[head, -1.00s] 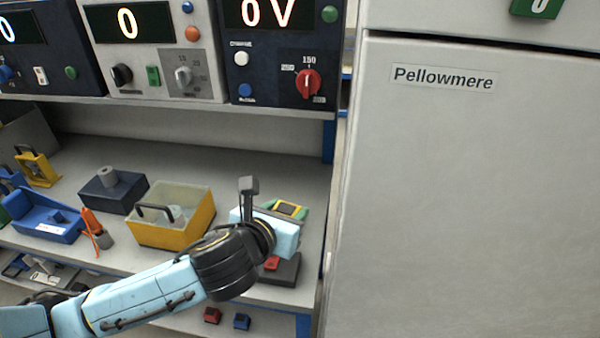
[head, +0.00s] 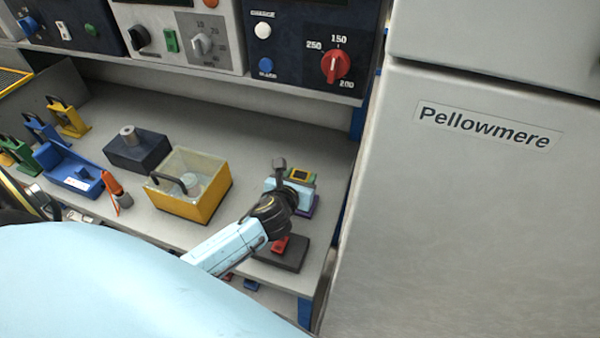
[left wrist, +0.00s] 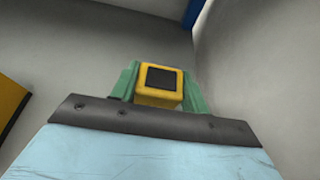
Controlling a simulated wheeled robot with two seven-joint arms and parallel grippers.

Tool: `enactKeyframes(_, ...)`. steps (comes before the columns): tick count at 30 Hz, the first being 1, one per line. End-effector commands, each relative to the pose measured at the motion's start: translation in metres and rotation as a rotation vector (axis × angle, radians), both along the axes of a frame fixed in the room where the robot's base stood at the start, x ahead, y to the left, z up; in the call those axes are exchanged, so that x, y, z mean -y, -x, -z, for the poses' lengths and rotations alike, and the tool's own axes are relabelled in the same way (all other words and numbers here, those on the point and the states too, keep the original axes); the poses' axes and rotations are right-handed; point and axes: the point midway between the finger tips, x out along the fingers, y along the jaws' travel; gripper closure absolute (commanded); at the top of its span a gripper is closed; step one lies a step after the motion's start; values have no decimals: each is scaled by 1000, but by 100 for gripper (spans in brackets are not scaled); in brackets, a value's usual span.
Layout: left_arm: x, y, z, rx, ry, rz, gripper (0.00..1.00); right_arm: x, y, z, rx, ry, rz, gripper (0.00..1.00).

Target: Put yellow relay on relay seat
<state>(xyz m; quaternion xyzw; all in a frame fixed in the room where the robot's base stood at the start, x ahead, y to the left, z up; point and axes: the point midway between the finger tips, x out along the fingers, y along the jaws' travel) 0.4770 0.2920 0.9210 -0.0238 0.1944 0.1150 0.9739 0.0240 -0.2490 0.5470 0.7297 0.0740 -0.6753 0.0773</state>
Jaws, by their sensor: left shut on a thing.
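The yellow relay (head: 300,174), a small yellow block with a dark square face, is at the right end of the bench in the head view. My left gripper (head: 298,176) is shut on it. In the left wrist view the relay (left wrist: 160,98) sits between two green fingers. A purple piece (head: 313,206) shows just beneath the gripper, mostly hidden by it. I cannot tell whether this is the relay seat or whether the relay touches it. My right gripper is not in view.
A dark base (head: 290,257) with a red part stands in front of the gripper. A yellow box (head: 188,209) with a clear top is to the left, with a dark block (head: 137,157) beyond. The Pellowmere cabinet (head: 470,220) closes off the right side. Instruments (head: 300,50) overhang the bench.

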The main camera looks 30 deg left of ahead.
Motion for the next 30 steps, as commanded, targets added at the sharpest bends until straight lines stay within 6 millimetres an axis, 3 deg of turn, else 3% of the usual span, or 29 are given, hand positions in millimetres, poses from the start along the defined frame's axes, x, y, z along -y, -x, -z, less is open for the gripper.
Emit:
enactKeyframes(5, -1, 1, 2, 2, -1, -1, 79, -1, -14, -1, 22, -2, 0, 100)
enactKeyframes(16, -1, 2, 1, -3, -3, 1, 79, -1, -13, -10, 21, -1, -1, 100)
enactKeyframes(30, 0, 2, 42, -2, -2, 1, 79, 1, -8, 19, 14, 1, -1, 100)
